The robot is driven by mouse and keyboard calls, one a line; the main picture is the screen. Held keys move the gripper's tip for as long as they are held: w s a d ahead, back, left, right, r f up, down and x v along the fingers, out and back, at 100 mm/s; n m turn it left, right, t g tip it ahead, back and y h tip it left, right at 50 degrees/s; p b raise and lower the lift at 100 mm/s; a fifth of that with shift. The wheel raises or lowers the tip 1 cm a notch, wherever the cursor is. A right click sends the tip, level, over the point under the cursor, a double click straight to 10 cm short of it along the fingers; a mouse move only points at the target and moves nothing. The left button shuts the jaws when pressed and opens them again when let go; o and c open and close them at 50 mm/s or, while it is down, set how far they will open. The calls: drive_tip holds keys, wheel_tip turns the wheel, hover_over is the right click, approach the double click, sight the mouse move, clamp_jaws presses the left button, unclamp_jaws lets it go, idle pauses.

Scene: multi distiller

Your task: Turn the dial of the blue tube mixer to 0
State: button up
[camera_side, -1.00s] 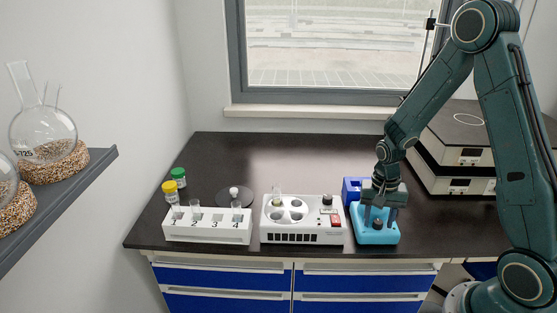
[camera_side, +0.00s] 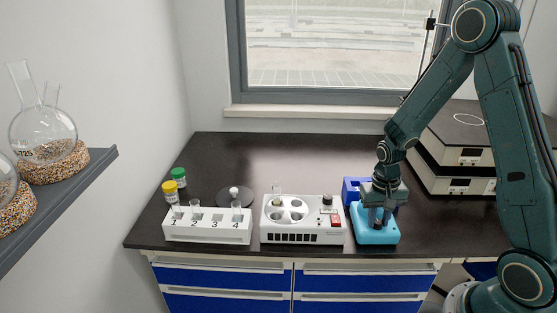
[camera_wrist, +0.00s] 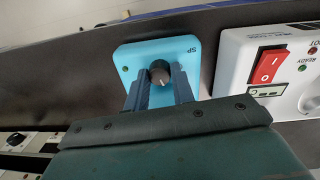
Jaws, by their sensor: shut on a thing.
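The blue tube mixer (camera_side: 376,236) stands at the right of the bench front, and it also shows in the wrist view (camera_wrist: 188,53). Its dark round dial (camera_wrist: 159,74) is on the light-blue face, with a pale pointer mark. My gripper (camera_side: 378,220) is over the mixer, pointing down. In the wrist view its two fingers (camera_wrist: 158,85) stand on either side of the dial, and it is shut on the dial. In the side view the fingers hide the dial. The numbers around the dial cannot be read.
A white device (camera_side: 282,234) with round wells and a red switch (camera_wrist: 269,66) stands just left of the mixer. A white numbered tube rack (camera_side: 207,237) is further left. A dark-blue box (camera_side: 351,188) is close behind the mixer.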

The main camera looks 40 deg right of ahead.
drive_tip(key=n, duration=0.4)
drive_tip(key=shift+n, duration=0.3)
drive_tip(key=n, duration=0.4)
idle(0.4)
drive_tip(key=o, duration=1)
drive_tip(key=shift+d, duration=0.1)
drive_tip(key=shift+m, duration=0.3)
